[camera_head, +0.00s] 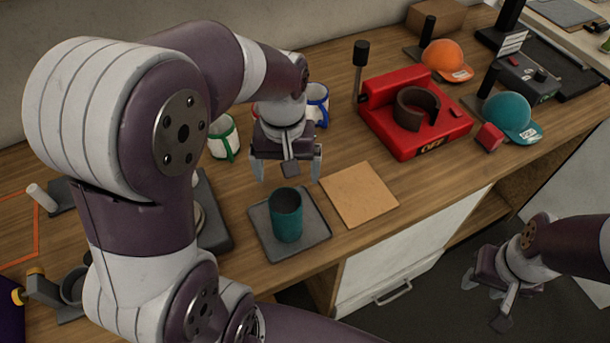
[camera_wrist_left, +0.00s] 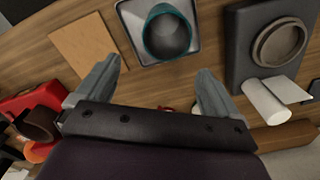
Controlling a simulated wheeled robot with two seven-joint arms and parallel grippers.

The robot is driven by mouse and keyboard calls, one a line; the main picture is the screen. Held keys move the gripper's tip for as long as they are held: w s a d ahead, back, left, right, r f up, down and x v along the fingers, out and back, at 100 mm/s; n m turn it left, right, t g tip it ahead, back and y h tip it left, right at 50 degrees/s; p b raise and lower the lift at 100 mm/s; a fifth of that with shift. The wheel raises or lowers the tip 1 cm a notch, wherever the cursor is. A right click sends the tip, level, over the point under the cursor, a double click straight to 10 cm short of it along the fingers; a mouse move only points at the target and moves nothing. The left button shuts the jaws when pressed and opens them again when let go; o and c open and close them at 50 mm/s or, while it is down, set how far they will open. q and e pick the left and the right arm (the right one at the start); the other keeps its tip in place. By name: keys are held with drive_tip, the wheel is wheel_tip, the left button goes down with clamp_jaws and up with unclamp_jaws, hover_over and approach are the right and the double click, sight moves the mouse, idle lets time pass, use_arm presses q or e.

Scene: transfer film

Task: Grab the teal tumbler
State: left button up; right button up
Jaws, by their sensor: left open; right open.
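The teal tumbler (camera_head: 286,215) stands upright on a dark grey square tray (camera_head: 314,254) near the table's front edge. In the left wrist view the tumbler (camera_wrist_left: 167,33) shows from above at the top, beyond the fingertips, its dark inside visible. My left gripper (camera_head: 286,176) is open and empty, above the table just behind the tumbler and not touching it. Its two spread fingers (camera_wrist_left: 158,72) also show in the left wrist view. My right gripper (camera_head: 490,285) is open and empty, low at the right, off the table's front edge.
A tan square board (camera_head: 358,195) lies right of the tray. A red press (camera_head: 415,140) stands behind it, with orange (camera_head: 443,57) and teal (camera_head: 508,113) caps to its right. White mugs (camera_head: 222,138) stand behind my left gripper. A dark device (camera_wrist_left: 245,50) is beside the tray.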

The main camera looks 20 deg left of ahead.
sight(287, 210)
use_arm(q)
drive_tip(key=f, duration=0.3)
drive_tip(key=shift+w+d, duration=0.15)
drive_tip(key=shift+w, duration=0.2)
drive_tip(key=s+f, duration=0.3)
drive_tip(key=s, duration=0.2)
drive_tip(key=w+f, duration=0.1)
drive_tip(key=f, duration=0.2)
drive_tip(key=w+f, duration=0.1)
drive_tip(key=f, duration=0.1)
drive_tip(key=shift+w, duration=0.3)
drive_tip(key=shift+s, duration=0.15)
drive_tip(key=shift+s+r, duration=0.1)
drive_tip(key=shift+s, duration=0.4)
drive_tip(key=shift+w, duration=0.1)
drive_tip(key=c, duration=0.5)
drive_tip(key=shift+w, duration=0.25)
drive_tip(key=c, duration=0.7)
drive_tip(key=shift+s, duration=0.1)
use_arm(e)
drive_tip(key=shift+s+d+r, duration=0.1)
drive_tip(key=shift+s+r, duration=0.15)
drive_tip(key=shift+s, duration=0.35)
drive_tip(key=shift+s+r, duration=0.25)
drive_tip(key=shift+s, duration=0.35)
